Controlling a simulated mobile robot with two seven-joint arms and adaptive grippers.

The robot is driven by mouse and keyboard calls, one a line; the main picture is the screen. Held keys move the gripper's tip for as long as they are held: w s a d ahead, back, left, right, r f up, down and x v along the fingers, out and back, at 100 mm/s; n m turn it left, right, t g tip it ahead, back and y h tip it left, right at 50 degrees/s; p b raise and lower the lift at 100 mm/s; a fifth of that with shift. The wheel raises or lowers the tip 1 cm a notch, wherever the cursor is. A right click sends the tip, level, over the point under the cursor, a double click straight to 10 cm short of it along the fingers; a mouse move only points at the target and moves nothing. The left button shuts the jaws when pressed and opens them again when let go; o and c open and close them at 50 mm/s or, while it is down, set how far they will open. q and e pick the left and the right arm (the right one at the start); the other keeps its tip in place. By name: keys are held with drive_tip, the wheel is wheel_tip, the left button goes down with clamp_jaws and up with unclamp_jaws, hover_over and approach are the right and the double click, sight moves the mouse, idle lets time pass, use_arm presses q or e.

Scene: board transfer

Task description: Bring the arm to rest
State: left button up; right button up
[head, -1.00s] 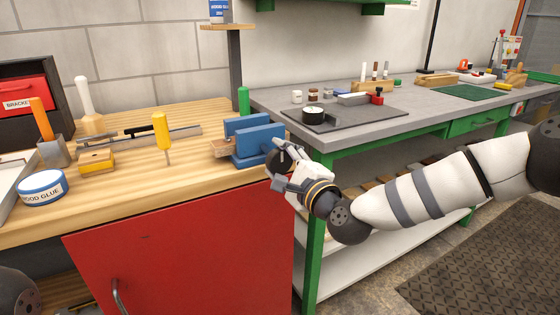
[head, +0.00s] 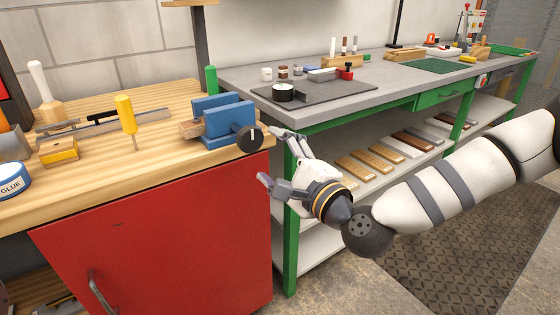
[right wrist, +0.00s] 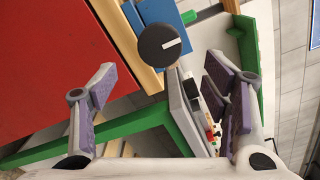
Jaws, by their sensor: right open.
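My right gripper (head: 272,160) is open and empty in the head view. It hangs in the air in front of the gap between the wooden bench and the green-framed bench, just right of and below the blue vise. The vise (head: 222,118) sits on the wooden bench's right end, with a brown wooden piece (head: 190,128) at its jaws and a black knob (head: 249,138) with a white mark. The knob also shows in the right wrist view (right wrist: 158,45), ahead of the two spread fingers and apart from them. My left gripper is not in view.
The wooden bench (head: 90,184) has a red cabinet front (head: 160,240) and holds a yellow-handled tool (head: 125,115). The green-framed bench (head: 410,82) carries a dark mat and a black round container (head: 283,93). Its lower shelf holds several boards (head: 380,157). Floor at the right is open.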

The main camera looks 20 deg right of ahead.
drive_tip(key=v, duration=0.2)
drive_tip(key=shift+s, duration=0.4)
drive_tip(key=s+a+f+n+g+p, duration=0.1)
drive_tip(key=s+a+f+n+g, duration=0.3)
drive_tip(key=s+f, duration=0.6)
drive_tip(key=s+a+f+n+g, duration=0.1)
drive_tip(key=s+f+n+g, duration=0.5)
drive_tip(key=f, duration=0.6)
use_arm(q)
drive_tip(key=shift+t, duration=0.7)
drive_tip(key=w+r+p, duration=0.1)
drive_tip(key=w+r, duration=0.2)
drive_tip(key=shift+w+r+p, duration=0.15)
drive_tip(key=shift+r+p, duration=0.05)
drive_tip(key=shift+p, duration=0.2)
use_arm(e)
drive_tip(key=s+d+f+n+g+h, duration=0.1)
drive_tip(key=s+d+f+n+g, duration=0.1)
drive_tip(key=s, duration=0.7)
drive_tip(key=s+d+f+n+g+h, duration=0.2)
drive_tip(key=s+d+f+n+g, duration=0.1)
drive_tip(key=s, duration=0.7)
drive_tip(key=s+d+f+n+g+h, duration=0.2)
drive_tip(key=s+d, duration=0.4)
drive_tip(key=s, duration=0.4)
drive_tip(key=f+n+g, duration=0.1)
drive_tip(key=n+g, duration=0.1)
drive_tip(key=shift+d+g, duration=0.25)
drive_tip(key=shift+g, duration=0.15)
